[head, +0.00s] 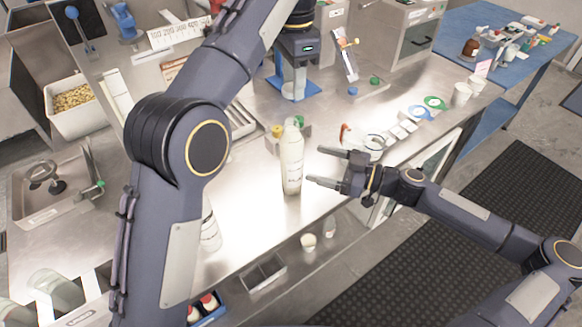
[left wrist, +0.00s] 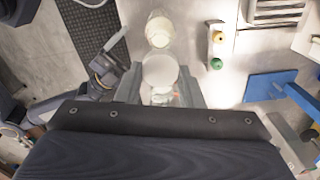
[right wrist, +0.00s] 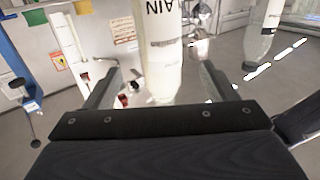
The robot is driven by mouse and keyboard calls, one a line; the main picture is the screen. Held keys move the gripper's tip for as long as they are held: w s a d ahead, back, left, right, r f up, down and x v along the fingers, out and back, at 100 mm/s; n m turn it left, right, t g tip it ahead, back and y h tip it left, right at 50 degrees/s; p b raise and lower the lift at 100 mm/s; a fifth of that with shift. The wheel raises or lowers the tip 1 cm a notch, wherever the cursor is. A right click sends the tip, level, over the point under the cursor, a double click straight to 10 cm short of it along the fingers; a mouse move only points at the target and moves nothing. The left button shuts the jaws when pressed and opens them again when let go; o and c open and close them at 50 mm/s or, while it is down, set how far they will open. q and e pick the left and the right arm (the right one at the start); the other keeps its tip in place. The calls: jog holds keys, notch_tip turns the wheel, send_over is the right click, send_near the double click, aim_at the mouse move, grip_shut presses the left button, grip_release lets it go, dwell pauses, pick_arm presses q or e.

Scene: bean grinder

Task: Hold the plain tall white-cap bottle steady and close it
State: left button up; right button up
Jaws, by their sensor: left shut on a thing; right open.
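The tall pale bottle (head: 291,165) stands upright on the steel counter in the head view, and its top is a narrow neck. My right gripper (head: 314,166) is open just right of it, its fingers pointing at its side. In the right wrist view the bottle (right wrist: 163,60) appears between the finger lines, its "AIN" lettering upside down. My left gripper (head: 293,80) is above and behind the bottle, pointing down. In the left wrist view it is shut on a round white thing, seemingly the cap (left wrist: 160,72). The head view does not show the cap clearly.
A small block with yellow and green knobs (left wrist: 217,50) stands close behind the bottle. Another bottle (head: 210,232) is partly hidden by my left arm. Rings and small cups (head: 402,130) lie right of my right gripper.

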jog(key=x, duration=0.9)
jog(key=shift+w+a, duration=0.15)
jog(key=shift+a, duration=0.2)
jog(key=c, duration=1.5)
pick_arm(q)
send_over(293, 121)
jog(key=shift+w+f, duration=0.1)
jog(key=shift+f, duration=2.4)
jog(key=shift+f, duration=0.15)
jog(key=shift+f, duration=0.75)
jog(key=shift+f, duration=0.6)
